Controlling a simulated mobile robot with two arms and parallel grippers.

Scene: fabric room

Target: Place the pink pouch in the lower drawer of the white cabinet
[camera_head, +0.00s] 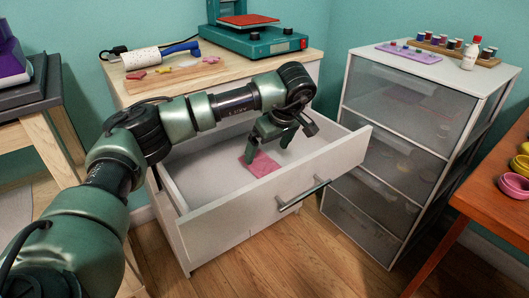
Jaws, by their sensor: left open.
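The pink pouch (264,166) lies on the floor of the pulled-out drawer (200,172) of the white cabinet (305,78). The drawer has a grey bar handle on its front. My left gripper (268,148) is over the drawer, pointing down, with its fingers apart. One fingertip is close to the pouch's upper left edge and overlaps it in the picture; I cannot tell whether they touch. My left arm hides part of the cabinet front. My right gripper is not in view.
A grey drawer unit (400,115) stands close to the open drawer's right side, with spools and a bottle on top. The cabinet's wooden top holds a green machine (253,40) and a board with a roller. An orange table (500,190) is at the right.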

